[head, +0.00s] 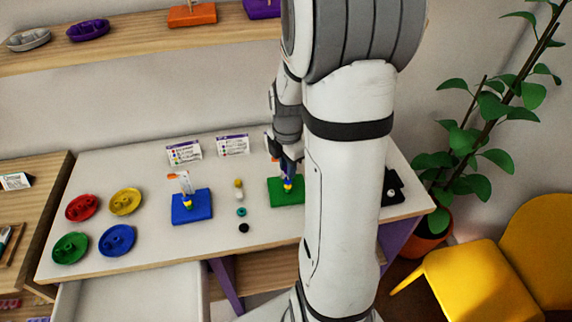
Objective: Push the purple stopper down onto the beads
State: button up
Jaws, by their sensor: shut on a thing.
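A green bead board (275,193) lies on the white table, partly hidden behind my arm. Beads are stacked on its post, with a yellow bead (287,188) showing low down. My gripper (288,172) points down directly above this stack. It is shut on a small dark purple-blue piece at the top of the stack, which looks like the purple stopper (289,177). The fingers hide most of it, and I cannot tell whether it touches the beads.
To the left is a blue board (179,213) with an upright post. Coloured dishes (83,207) fill the left side. Two cards (233,145) stand behind. A black item (393,189) lies right of my arm.

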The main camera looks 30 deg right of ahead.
jog(key=shift+f, duration=0.25)
jog(key=shift+s+f+b, duration=0.1)
jog(key=shift+f+b, duration=0.6)
jog(key=shift+b, duration=0.05)
jog(key=o, duration=1)
jog(key=shift+r, duration=0.2)
notch_tip(320, 180, up, 9)
jog(key=p, duration=0.7)
jog(key=shift+r, duration=0.15)
